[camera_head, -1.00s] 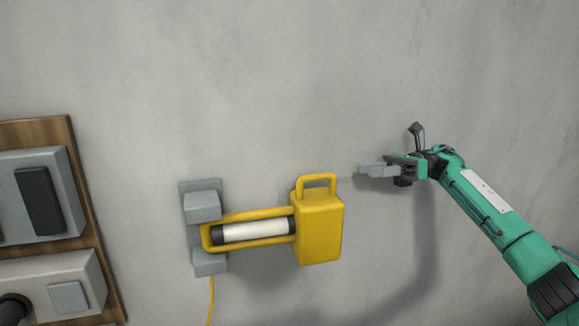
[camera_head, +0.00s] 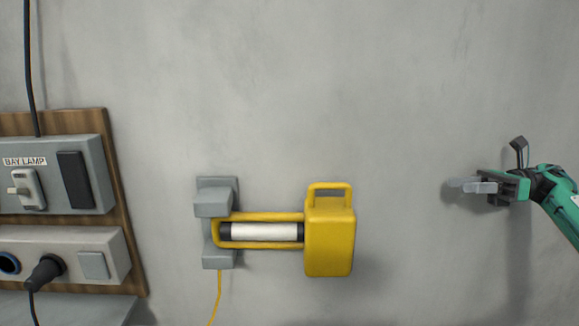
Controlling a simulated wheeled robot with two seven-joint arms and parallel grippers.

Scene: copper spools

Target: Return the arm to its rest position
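My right gripper (camera_head: 470,185) is at the right edge of the head view, in front of the grey wall. Its grey fingers point left and hold nothing that I can see. The fingers overlap from this angle, so the gap between them is unclear. My green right arm (camera_head: 559,205) comes in from the right edge. The gripper is well apart from the yellow lamp (camera_head: 330,240), which sits to its left. My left gripper is not in view.
The yellow lamp sits in a grey wall bracket (camera_head: 213,203), with a yellow cord (camera_head: 216,298) hanging below. At left, a wooden board (camera_head: 124,215) carries a switch box labelled BAY LAMP (camera_head: 100,180) and a socket box (camera_head: 120,255) with a black plug (camera_head: 46,272). The wall between lamp and gripper is clear.

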